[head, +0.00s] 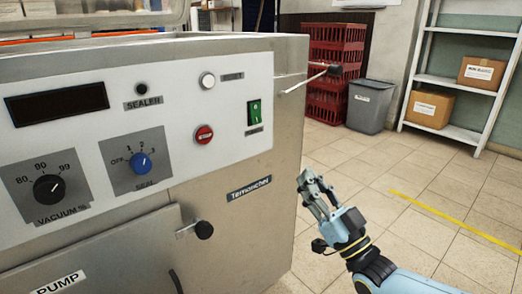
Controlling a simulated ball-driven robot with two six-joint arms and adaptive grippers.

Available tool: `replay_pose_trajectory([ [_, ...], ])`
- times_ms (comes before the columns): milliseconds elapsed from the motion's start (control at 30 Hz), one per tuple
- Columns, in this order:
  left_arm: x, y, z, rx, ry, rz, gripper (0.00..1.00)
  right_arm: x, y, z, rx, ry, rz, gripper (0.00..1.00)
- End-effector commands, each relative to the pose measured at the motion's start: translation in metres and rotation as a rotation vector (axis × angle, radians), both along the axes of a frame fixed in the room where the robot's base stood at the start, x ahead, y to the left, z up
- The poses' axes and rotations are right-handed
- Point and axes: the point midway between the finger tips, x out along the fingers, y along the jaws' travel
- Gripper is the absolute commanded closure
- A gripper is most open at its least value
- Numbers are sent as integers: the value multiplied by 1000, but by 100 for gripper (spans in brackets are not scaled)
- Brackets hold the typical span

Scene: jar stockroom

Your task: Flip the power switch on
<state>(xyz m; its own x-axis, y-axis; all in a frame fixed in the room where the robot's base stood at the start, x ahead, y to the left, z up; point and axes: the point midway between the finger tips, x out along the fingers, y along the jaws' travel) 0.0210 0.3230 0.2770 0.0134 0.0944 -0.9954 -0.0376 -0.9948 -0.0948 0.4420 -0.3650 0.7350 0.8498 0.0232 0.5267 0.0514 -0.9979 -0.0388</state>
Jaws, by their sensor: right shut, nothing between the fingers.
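The power switch is a green rocker (254,112) on the right part of the front panel of a steel machine (232,210). A small label sits under it. I cannot tell from this view which side of the rocker is pressed in. My right gripper (308,181) is shut and empty. It is in front of and to the right of the machine, below and right of the switch, and touches nothing that I can see. My left gripper is not in view.
Near the switch are a red button (204,134), a white button (207,80), a blue knob (141,163) and a black knob (48,188). A lever (310,78) sticks out at the machine's upper right. A grey bin (370,106), red crates (335,45) and a shelf stand behind.

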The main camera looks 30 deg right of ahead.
Motion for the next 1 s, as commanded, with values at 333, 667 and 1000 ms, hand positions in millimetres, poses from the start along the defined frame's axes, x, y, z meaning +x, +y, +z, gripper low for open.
replay_pose_trajectory([
  [333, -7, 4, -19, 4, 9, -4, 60, 17, -5, 23, -32, -97, 26, 100],
  [667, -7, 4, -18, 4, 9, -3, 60, 22, -4, 27, -32, -96, 25, 100],
  [1000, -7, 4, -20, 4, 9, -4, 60, 72, 0, 65, -33, -99, 26, 100],
])
